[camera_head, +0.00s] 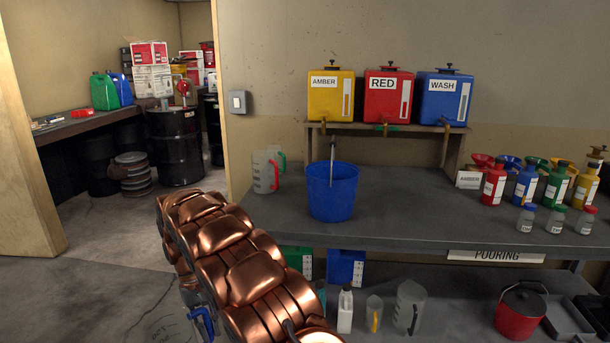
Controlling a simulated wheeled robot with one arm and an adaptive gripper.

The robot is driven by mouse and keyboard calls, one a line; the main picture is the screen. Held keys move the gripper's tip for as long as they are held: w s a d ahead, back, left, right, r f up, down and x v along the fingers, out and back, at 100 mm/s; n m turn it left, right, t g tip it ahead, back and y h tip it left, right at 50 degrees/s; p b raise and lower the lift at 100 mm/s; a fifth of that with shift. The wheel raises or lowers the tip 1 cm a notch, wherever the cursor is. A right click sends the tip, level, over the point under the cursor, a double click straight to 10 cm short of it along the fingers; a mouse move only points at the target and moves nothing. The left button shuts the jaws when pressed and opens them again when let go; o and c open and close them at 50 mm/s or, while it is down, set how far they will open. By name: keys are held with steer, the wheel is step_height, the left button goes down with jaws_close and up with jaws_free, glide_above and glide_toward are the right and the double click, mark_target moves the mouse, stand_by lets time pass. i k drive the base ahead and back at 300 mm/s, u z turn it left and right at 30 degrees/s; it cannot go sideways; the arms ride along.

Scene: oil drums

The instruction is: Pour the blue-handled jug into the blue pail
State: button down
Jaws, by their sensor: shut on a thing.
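The blue pail (333,204) stands upright on the grey bench, left of its middle, with a thin metal rod rising from it. A clear jug with a blue handle (204,322) shows low in the picture, left of my copper arm. It is held above the floor, away from the bench, and the picture's bottom edge cuts it off. My gripper (192,300) is shut at the jug's blue handle, mostly hidden behind my arm. The jug's contents and exact tilt cannot be told.
Clear jugs with red and green handles (265,172) stand left of the pail. Yellow (331,97), red (387,97) and blue (443,100) tanks stand on a raised shelf behind. Bottles (526,186) crowd the right. The bench (410,205) is bare right of the pail.

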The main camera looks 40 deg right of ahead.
mark_target(332, 185)
steer(key=u, duration=1.25)
steer(key=k, duration=1.25)
steer(key=z, duration=1.15)
steer(key=i, duration=1.7)
